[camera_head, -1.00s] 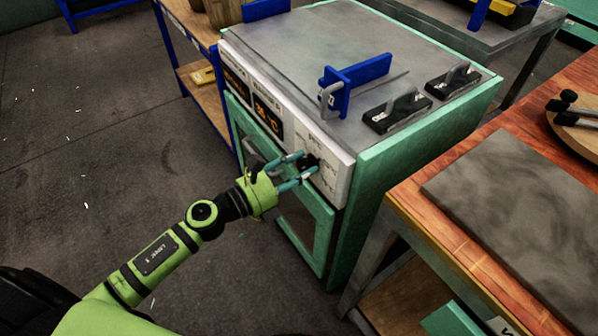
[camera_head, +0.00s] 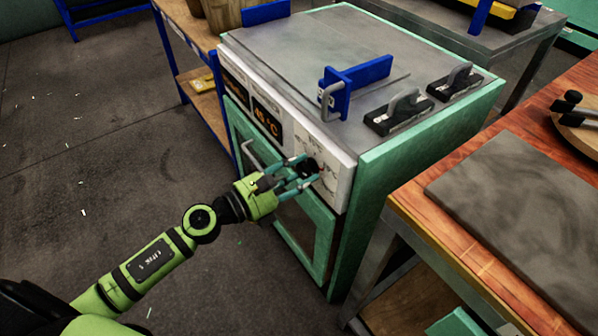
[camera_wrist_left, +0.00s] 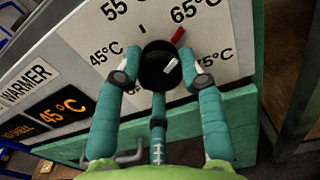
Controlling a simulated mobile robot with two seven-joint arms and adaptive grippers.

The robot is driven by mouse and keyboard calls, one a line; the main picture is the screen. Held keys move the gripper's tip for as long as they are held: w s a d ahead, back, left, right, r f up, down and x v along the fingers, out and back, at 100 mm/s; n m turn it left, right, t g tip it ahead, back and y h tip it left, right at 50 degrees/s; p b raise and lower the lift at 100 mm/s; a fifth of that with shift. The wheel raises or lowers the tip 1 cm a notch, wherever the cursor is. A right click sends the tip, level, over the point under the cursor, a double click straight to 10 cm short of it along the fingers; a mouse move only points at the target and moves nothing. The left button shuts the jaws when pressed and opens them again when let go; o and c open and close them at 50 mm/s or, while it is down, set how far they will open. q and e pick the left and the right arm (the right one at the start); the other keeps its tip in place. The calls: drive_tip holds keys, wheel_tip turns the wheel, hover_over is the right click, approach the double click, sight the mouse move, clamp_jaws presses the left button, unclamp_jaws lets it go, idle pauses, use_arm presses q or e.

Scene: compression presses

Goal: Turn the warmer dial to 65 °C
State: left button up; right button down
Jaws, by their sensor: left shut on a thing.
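The warmer (camera_head: 335,160) is a green-framed cabinet with a white front panel. Its black dial (camera_wrist_left: 158,66) has a white line on it and is ringed by temperature labels from 45 °C to 75 °C. A red mark (camera_wrist_left: 179,36) shows at the dial's upper right, close to the 65 °C label (camera_wrist_left: 184,12). The display (camera_wrist_left: 64,106) reads 45 °C. My left gripper (camera_head: 310,168) is shut on the dial, with one finger on each side of it, as the left wrist view also shows. My right gripper is not in view.
A blue bracket (camera_head: 352,80) and two black handled plates (camera_head: 398,112) sit on the warmer's top. A wooden table (camera_head: 450,230) with a grey slab (camera_head: 525,205) stands close at the right. A blue-framed shelf (camera_head: 190,60) stands at the left. The floor before the warmer is clear.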

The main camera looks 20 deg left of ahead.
use_arm(q)
drive_tip(key=shift+s+d+f, duration=0.1)
drive_tip(key=shift+s+f, duration=0.1)
drive_tip(key=shift+f, duration=0.35)
drive_tip(key=o, duration=1.2)
drive_tip(key=shift+c, duration=0.2)
drive_tip(key=shift+w+r, duration=0.15)
drive_tip(key=v, duration=1.2)
